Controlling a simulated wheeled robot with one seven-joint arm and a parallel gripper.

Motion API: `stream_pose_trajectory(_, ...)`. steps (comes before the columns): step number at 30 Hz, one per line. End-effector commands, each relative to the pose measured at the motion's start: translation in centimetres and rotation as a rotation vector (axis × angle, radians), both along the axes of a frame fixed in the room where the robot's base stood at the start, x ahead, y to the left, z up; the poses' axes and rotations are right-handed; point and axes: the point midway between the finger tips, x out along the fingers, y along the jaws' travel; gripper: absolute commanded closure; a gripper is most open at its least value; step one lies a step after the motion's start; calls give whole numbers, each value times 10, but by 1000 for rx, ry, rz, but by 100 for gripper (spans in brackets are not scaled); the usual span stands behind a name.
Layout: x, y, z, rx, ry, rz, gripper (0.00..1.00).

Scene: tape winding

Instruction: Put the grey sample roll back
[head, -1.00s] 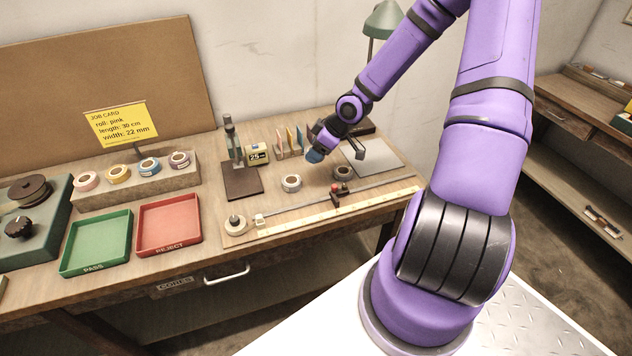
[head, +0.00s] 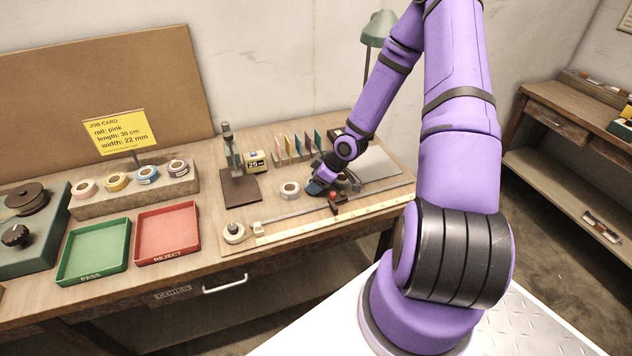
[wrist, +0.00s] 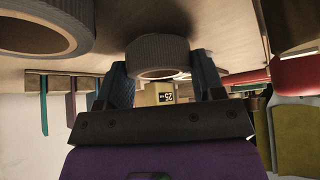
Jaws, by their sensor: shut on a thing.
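The grey ribbed roll (wrist: 158,52) sits between the two blue fingers of my gripper (wrist: 163,78) in the wrist view, which appears upside down. My gripper is shut on it. In the head view my gripper (head: 316,187) is low over the right part of the bench, behind the measuring rail, and its fingers hide the held roll. I cannot tell for sure whether the roll touches the bench. Another roll (head: 289,190) stands just left of my gripper. A further roll (wrist: 45,32) shows large and close at the upper left of the wrist view.
The rail with a red knob (head: 333,195) lies close in front of my gripper. A grey plate (head: 375,164) lies right. Green (head: 95,250) and red trays sit left.

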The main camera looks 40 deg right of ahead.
Motion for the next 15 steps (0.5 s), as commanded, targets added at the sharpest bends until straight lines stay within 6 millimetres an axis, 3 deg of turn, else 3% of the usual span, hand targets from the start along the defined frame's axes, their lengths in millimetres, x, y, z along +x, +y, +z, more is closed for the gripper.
stream_pose_trajectory(13, 0, 0, -7, 0, -1, -1, 64)
stream_pose_trajectory(14, 0, 0, -7, -1, -2, -1, 31)
stream_pose_trajectory(15, 0, 0, -7, -1, -2, 0, 22)
